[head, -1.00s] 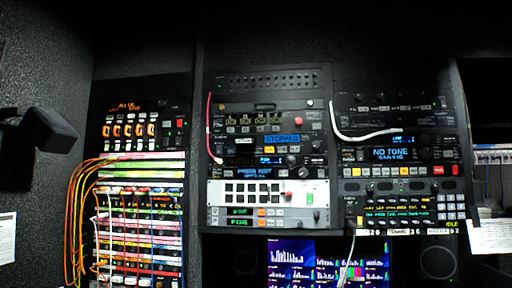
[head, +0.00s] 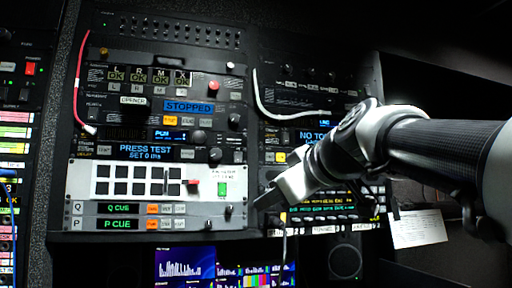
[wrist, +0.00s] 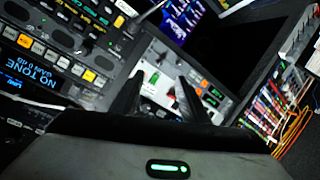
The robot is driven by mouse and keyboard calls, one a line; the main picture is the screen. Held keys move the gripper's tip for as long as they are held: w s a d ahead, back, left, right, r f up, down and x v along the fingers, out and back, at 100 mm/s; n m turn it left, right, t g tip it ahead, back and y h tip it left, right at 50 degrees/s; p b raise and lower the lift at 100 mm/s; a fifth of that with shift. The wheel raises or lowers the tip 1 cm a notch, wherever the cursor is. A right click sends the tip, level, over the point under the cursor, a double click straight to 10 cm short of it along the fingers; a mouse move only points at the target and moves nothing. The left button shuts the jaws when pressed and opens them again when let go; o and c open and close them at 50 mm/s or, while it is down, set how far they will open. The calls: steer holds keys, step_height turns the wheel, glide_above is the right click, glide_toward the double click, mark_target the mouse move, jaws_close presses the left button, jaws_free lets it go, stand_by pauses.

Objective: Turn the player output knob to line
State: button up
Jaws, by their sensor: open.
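The rack unit with the blue STOPPED display (head: 189,107) is in the upper middle of the head view. A dark round knob (head: 235,120) sits at its right. More dark knobs (head: 199,136) and (head: 215,155) sit lower, beside the PGM and PRESS TEST displays. Labels near the knobs are too small to read, so I cannot tell which one is the output knob. My gripper (head: 264,202) is below and right of these knobs, in front of the rack, holding nothing. The wrist view shows its two dark fingers (wrist: 161,82) apart, with the white panel beyond them.
A white panel (head: 142,172) with dark square buttons and a green switch is left of my gripper. Red (head: 77,85) and white (head: 258,95) cables hang across the rack. Screens (head: 186,264) glow below. A patch bay stands at far left.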

steer(key=w+r+n+t+y+b, duration=0.2)
steer(key=r+n+y, duration=0.15)
steer(key=r, duration=0.45)
steer(key=w+r+n+t+y+b, duration=0.2)
steer(key=r+n, duration=0.2)
steer(key=r, duration=0.5)
steer(key=p, duration=1.2)
glide_toward(236, 120)
steer(key=shift+h, duration=0.25)
steer(key=x, duration=0.7)
steer(key=shift+a+r, duration=0.15)
steer(key=shift+r, duration=0.3)
steer(key=shift+w+a, duration=0.3)
steer(key=shift+w, duration=0.15)
jaws_close()
steer(key=shift+f, duration=0.1)
